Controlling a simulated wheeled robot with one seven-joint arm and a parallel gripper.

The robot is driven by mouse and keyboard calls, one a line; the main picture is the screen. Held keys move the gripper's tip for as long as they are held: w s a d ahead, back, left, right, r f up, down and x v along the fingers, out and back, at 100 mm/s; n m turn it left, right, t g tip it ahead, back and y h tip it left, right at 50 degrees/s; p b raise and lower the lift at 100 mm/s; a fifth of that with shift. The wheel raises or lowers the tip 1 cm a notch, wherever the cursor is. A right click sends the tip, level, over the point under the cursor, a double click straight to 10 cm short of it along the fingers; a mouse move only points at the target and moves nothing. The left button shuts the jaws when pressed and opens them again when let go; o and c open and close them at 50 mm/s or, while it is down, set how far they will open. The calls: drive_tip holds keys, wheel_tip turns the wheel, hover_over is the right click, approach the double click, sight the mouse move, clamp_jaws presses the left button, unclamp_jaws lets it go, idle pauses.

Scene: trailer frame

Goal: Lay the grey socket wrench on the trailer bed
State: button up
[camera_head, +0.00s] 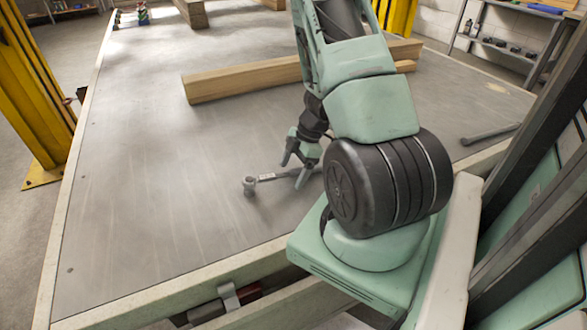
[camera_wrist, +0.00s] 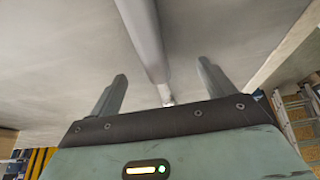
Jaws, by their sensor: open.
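The grey socket wrench (camera_head: 268,178) lies at the near middle of the grey trailer bed (camera_head: 150,190), its round socket head to the left and its handle running right behind my arm. It appears to rest on the bed. My gripper (camera_head: 293,171) is low over the handle, its fingers spread on either side. In the wrist view a grey bar, which looks like the wrench (camera_wrist: 145,40), runs between the open fingers (camera_wrist: 162,72) with a gap on both sides. Part of the handle is hidden by my arm.
A wooden beam (camera_head: 240,80) lies across the bed behind my gripper. Another long grey tool (camera_head: 490,133) lies near the bed's right edge. Yellow posts (camera_head: 35,95) stand beside the bed. The bed's left part is clear.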

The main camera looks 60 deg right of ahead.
drive_tip(key=o, duration=0.3)
drive_tip(key=p+v, duration=0.5)
drive_tip(key=v, duration=1.2)
drive_tip(key=shift+r, duration=0.2)
